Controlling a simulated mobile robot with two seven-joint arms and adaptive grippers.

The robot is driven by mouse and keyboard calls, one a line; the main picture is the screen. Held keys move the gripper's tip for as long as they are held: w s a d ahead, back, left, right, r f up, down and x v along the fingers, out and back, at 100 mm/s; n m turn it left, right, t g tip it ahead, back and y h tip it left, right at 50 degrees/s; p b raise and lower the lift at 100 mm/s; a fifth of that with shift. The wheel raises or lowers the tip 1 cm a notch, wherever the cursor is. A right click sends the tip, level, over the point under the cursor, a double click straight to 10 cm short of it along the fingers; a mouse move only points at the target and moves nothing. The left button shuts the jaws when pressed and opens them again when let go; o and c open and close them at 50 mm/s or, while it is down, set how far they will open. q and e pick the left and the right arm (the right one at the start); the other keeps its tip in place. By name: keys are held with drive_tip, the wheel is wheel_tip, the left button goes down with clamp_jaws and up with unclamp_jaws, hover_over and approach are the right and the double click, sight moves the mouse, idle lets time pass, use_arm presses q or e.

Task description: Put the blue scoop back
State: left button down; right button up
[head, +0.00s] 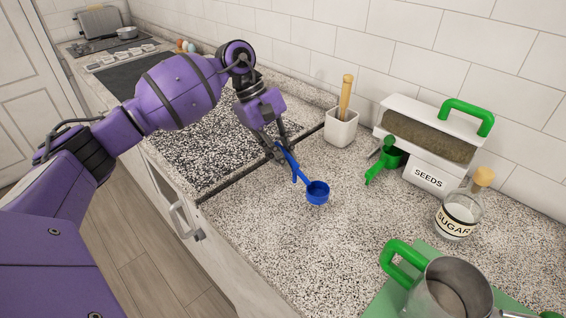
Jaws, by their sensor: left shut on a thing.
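The blue scoop (317,192) has a round cup and a long handle that runs up and left. My left gripper (280,150) is shut on the handle's upper part. The cup hangs low over the speckled counter; I cannot tell whether it touches. A white seeds container (428,177) with a green lid handle stands to the right. A green scoop (385,160) is at its left front. My right gripper is not in view.
A white square pot (341,128) with a wooden-handled tool stands at the wall. A sugar jar (458,214) with a cork and a metal jug (450,290) on a green mat are at the right. The counter's front middle (290,245) is clear.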

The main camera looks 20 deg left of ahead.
use_arm(q)
drive_tip(key=shift+w+f, duration=0.25)
drive_tip(key=shift+f, duration=0.05)
wheel_tip(320, 180, down, 3)
drive_tip(key=shift+a, duration=0.1)
drive_tip(key=shift+f, duration=0.25)
drive_tip(key=c, duration=1.7)
unclamp_jaws()
drive_tip(key=shift+o, duration=0.3)
drive_tip(key=shift+r, duration=0.15)
